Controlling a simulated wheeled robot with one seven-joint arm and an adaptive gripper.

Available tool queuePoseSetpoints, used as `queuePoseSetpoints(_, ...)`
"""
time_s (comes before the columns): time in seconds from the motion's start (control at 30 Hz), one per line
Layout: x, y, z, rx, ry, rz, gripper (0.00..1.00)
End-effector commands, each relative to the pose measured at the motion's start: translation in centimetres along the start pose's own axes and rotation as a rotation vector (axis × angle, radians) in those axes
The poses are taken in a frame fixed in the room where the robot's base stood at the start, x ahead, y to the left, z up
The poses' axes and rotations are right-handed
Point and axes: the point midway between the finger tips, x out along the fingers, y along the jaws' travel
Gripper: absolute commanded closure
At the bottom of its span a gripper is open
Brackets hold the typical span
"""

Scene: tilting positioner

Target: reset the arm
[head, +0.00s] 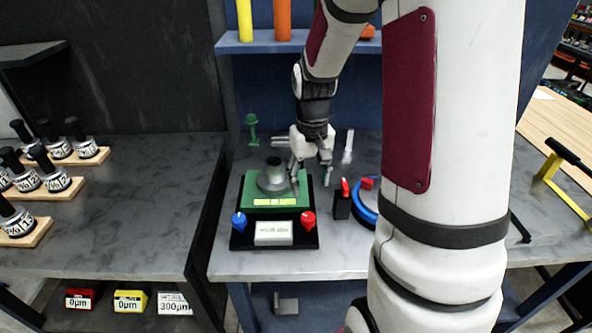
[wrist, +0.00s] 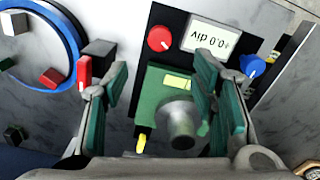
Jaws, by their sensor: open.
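My gripper (head: 312,165) is open, pointing down over the right part of the green-topped device (head: 253,190). In the wrist view its two green-padded fingers (wrist: 168,110) stand apart, with a grey cylindrical piece (wrist: 181,122) of the device showing between them. I cannot tell from these views how high the fingertips are above it. The device has a small display (head: 273,233), a blue knob (head: 239,221) and a red knob (head: 308,219) on its black base. My arm comes down from the upper right and hides part of the bench.
A blue ring fixture (wrist: 70,45) with red and grey blocks and a black post with a red lever (head: 343,196) stand to the right. A shelf (head: 250,44) with coloured cylinders is behind. Several labelled weights (head: 57,180) sit on the left bench.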

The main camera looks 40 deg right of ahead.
Motion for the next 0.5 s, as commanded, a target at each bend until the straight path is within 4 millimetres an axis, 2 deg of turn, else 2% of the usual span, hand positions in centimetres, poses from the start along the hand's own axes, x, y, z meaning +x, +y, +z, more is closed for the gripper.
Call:
queuePoseSetpoints(0.3, 0.0, 0.0, 0.0, 0.0, 0.0, 0.0, 0.47)
queuePoseSetpoints(0.37, -0.9, -0.5, 0.2, -0.011, 0.016, 0.003, 0.47)
queuePoseSetpoints(0.5, -4.4, -2.3, 1.3, -0.048, 0.072, 0.012, 0.47)
